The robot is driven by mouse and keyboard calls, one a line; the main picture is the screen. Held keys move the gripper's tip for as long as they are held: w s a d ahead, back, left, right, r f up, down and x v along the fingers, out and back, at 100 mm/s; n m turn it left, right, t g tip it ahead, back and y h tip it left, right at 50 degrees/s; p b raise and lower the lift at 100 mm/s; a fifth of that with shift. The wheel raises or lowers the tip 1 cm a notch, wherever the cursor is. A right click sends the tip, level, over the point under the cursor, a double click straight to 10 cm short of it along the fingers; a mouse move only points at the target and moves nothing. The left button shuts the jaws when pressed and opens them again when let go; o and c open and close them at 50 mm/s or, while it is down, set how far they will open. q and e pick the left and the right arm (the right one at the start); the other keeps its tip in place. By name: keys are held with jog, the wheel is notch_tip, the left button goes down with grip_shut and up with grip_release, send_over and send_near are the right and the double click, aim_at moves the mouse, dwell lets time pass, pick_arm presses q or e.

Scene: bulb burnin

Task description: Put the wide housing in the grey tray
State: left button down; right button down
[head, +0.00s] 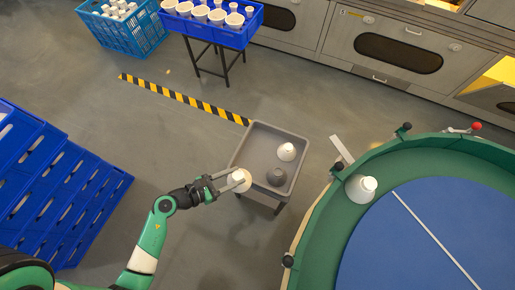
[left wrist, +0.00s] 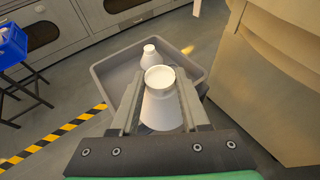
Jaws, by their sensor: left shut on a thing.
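My left gripper (head: 238,181) is shut on a white, flared housing (head: 242,177) at the left edge of the grey tray (head: 262,142). In the left wrist view the held housing (left wrist: 162,108) sits between the two fingers, narrow round end toward the camera, with the tray (left wrist: 108,72) behind it. Whether it touches the tray is not clear. One more white housing (head: 361,187) is at the rim of the round table. My right gripper is not in view.
The round table (head: 430,235) with a green wall and blue disc stands at right. Blue crates (head: 60,190) are stacked at left. A blue bin of white cups (head: 215,22) stands on a rack at the back. Striped tape (head: 185,98) marks the open floor.

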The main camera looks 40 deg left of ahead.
pick_arm(q)
jog(key=w+a+f+b, duration=0.5)
jog(key=w+f+b, duration=0.2)
jog(key=w+f, duration=0.1)
jog(key=shift+w, duration=0.9)
jog(key=shift+w+a+f+b, duration=0.1)
jog(key=shift+w+f+b, duration=0.05)
jog(key=shift+f+b, duration=1.1)
jog(key=shift+w+f+b, duration=0.15)
jog(key=shift+f+b, duration=1)
jog(key=shift+f, duration=0.2)
jog(key=shift+c, duration=2)
grip_release()
jog(key=shift+r, duration=0.1)
